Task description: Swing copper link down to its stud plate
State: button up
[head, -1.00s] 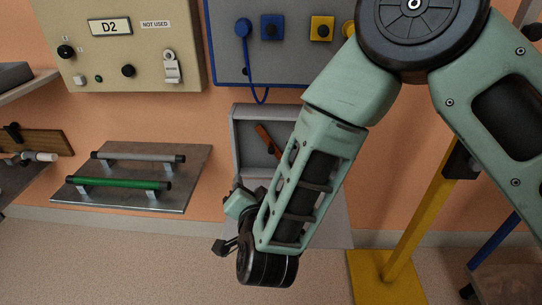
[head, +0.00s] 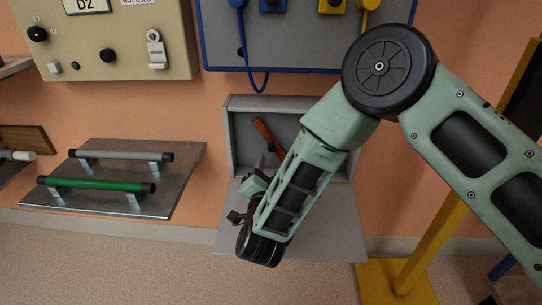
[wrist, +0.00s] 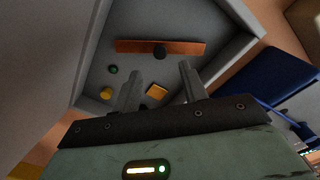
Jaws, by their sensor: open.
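The copper link (head: 267,134) is a flat orange-brown bar inside an open grey box (head: 230,140) on the wall. In the head view it slants and my arm hides its lower part. In the wrist view the copper link (wrist: 135,46) lies across the box's back, with a dark round knob (wrist: 160,53) at its edge. A small yellow square (wrist: 157,91) shows nearer the fingers; I cannot tell whether it is the stud plate. My gripper (wrist: 157,72) is open and empty, its fingers pointing into the box, apart from the link. In the head view my gripper (head: 258,178) is partly hidden.
The box's lowered grey flap (head: 330,225) lies below my arm. A yellow round part (wrist: 106,93) and a small green one (wrist: 113,70) are inside the box. A blue-edged panel (head: 300,45) hangs above. A plate with green handle (head: 95,186) is left; a yellow post (head: 430,245) is right.

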aim_at(272, 150)
jog(key=w+b, duration=0.1)
jog(key=w, duration=0.6)
jog(key=shift+w+d, duration=0.15)
grip_shut()
